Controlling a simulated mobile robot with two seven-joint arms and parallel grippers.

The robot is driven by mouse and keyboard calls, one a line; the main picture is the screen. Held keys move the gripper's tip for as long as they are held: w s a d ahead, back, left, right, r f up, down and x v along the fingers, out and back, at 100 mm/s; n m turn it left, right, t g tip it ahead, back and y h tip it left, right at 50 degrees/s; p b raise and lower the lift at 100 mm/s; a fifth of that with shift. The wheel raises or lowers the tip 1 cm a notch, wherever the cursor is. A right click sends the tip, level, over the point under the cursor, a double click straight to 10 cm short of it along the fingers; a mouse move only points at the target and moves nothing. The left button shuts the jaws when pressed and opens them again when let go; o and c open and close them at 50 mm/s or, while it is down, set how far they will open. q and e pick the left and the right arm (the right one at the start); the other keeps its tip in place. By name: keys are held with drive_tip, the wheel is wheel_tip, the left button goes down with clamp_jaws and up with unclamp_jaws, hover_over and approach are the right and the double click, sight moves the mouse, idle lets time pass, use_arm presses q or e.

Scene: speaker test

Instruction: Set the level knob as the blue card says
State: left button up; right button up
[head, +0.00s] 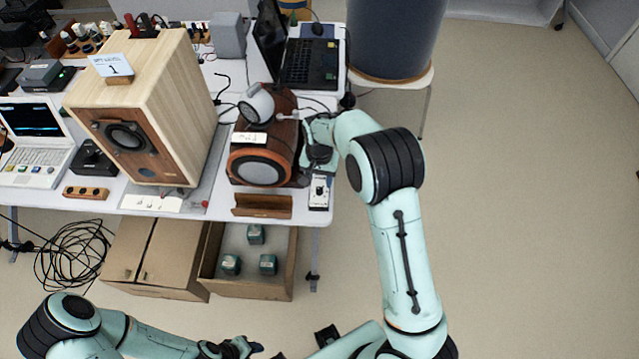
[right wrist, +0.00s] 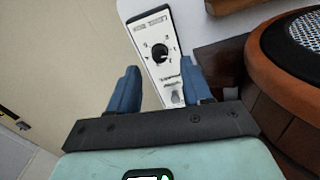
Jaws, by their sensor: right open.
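The pale blue card (head: 112,66) stands in a wooden holder on top of the large wooden speaker and shows a "1" under small print. The level knob (right wrist: 160,53) is black, on a white panel box (head: 319,193) at the table's front right edge. Marks surround the knob, but I cannot read its setting for sure. My right gripper (right wrist: 159,88) is open, its blue fingers apart and pointing towards the panel, with the knob beyond them and untouched. In the head view the right gripper (head: 319,155) is just behind the panel. My left gripper (head: 238,347) is low, away from the table; its jaws are unclear.
A round-fronted brown speaker (head: 262,167) stands close left of the panel. A small wooden tray (head: 262,206) lies at the front edge. A cardboard box (head: 250,280) with green-grey blocks sits below the table. Floor at right is clear.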

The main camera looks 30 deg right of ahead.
sight(319, 189)
wheel_tip(319, 189, up, 9)
idle(0.8)
